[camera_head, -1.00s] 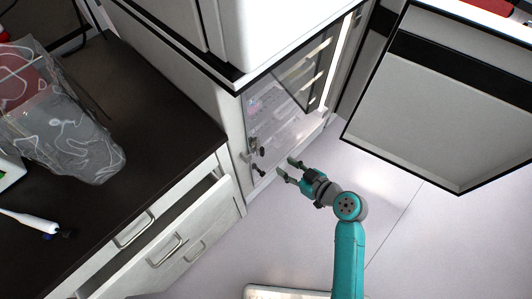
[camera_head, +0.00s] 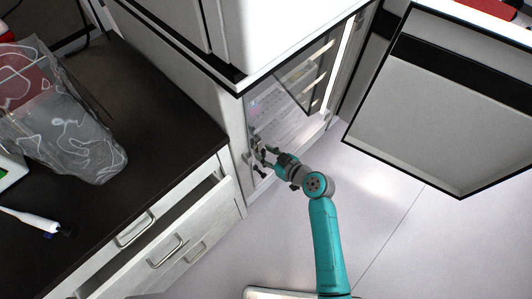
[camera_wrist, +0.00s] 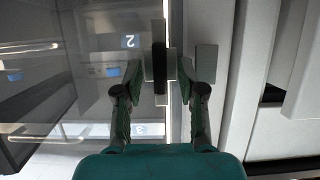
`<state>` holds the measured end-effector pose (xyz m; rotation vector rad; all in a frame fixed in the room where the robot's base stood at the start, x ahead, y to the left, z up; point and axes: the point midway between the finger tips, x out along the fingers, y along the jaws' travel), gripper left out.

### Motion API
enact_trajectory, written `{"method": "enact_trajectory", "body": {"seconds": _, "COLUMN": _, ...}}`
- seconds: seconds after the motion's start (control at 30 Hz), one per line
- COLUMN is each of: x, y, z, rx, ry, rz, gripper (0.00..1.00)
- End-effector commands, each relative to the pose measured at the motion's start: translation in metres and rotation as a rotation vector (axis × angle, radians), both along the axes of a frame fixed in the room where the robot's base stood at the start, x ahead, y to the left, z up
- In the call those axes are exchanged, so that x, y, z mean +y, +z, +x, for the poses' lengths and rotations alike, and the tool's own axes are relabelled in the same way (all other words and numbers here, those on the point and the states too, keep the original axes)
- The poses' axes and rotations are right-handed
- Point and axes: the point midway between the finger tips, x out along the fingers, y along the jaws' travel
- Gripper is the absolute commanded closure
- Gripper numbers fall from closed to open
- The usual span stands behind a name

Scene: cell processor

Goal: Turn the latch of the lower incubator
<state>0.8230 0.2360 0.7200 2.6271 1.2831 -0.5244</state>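The lower incubator (camera_head: 236,140) stands under a white upper unit. Its glass door (camera_head: 283,122) shows shelves behind it, and the wrist view shows number labels through the glass. The dark latch (camera_wrist: 159,62) is upright at the door's edge in the wrist view. My gripper (camera_head: 262,160) is at the latch in the head view and partly hides it. In the wrist view my gripper (camera_wrist: 159,78) is open, with one finger on each side of the latch. Whether the fingers touch it, I cannot tell.
A large outer door (camera_head: 430,110) stands swung open at right. A dark counter (camera_head: 150,90) with a plastic bag (camera_head: 65,130) is at left. A drawer (camera_head: 135,245) below it is pulled out. The floor (camera_head: 400,230) at lower right is clear.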

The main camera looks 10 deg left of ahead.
Motion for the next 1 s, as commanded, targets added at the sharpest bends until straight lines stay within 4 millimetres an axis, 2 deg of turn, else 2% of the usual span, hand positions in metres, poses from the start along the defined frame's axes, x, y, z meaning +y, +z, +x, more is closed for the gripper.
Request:
{"method": "enact_trajectory", "body": {"seconds": 0.27, "x": 0.0009, "y": -0.0001, "z": 0.0009, "rx": -0.001, "ry": 0.0, "rz": 0.001, "gripper": 0.6}}
{"method": "enact_trajectory", "body": {"seconds": 0.4, "x": 0.0009, "y": -0.0001, "z": 0.0008, "rx": -0.001, "ry": 0.0, "rz": 0.001, "gripper": 0.95}}
{"method": "enact_trajectory", "body": {"seconds": 0.43, "x": 0.0009, "y": -0.0001, "z": 0.0008, "rx": -0.001, "ry": 0.0, "rz": 0.001, "gripper": 1.0}}
{"method": "enact_trajectory", "body": {"seconds": 0.77, "x": 0.0006, "y": 0.0002, "z": 0.0011, "rx": 0.011, "ry": -0.001, "rz": 0.01, "gripper": 1.0}}
{"method": "enact_trajectory", "body": {"seconds": 1.0, "x": -0.0001, "y": 0.0005, "z": 0.0024, "rx": 0.087, "ry": -0.001, "rz": 0.071, "gripper": 1.0}}
